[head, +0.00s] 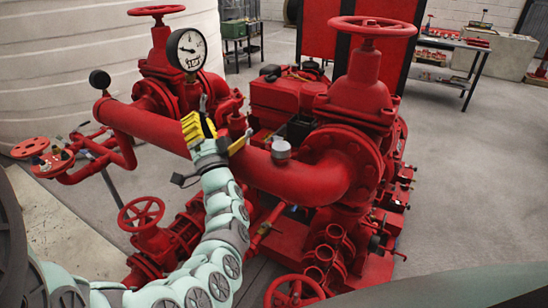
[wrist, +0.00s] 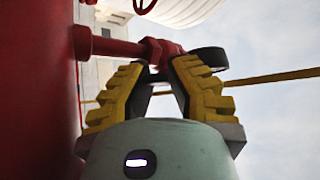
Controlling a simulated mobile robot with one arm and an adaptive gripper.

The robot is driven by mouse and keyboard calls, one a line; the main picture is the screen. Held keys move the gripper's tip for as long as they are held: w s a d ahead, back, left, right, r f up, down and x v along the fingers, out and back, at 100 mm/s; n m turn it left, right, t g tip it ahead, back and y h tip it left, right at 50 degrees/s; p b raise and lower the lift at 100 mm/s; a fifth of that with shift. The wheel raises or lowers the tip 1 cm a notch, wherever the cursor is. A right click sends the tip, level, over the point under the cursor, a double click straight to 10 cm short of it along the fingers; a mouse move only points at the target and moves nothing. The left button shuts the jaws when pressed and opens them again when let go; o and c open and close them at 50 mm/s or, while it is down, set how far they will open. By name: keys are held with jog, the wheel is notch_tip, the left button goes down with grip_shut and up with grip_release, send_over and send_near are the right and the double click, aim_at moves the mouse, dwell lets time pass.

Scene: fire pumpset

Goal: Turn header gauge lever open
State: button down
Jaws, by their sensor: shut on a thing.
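The header gauge (head: 187,49) has a white dial and stands above the big red header pipe (head: 150,128) in the head view. My gripper (head: 208,127), with yellow ribbed fingers, is at the top of this pipe, below and right of the dial. In the wrist view, my gripper (wrist: 160,75) is shut on a small dark piece, apparently the gauge lever (wrist: 158,77), just below a red fitting (wrist: 158,52) on a short red stub (wrist: 118,46). The fingers hide much of the lever, so its angle is unclear.
A smaller black gauge (head: 100,79) sits on the pipe's left end. Red handwheels stand at the back (head: 156,10) and right (head: 372,27). A red engine block (head: 288,98) lies behind the pipe. Open floor (head: 455,165) lies to the right.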

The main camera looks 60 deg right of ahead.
jog(key=shift+w+d+f+n+t+y+b, duration=0.15)
jog(key=shift+f+n+t+y+b, duration=0.2)
jog(key=shift+n+b, duration=0.35)
jog(key=shift+r, duration=0.2)
jog(key=c, duration=0.9)
grip_release()
jog(key=shift+r, duration=0.1)
jog(key=shift+r, duration=0.1)
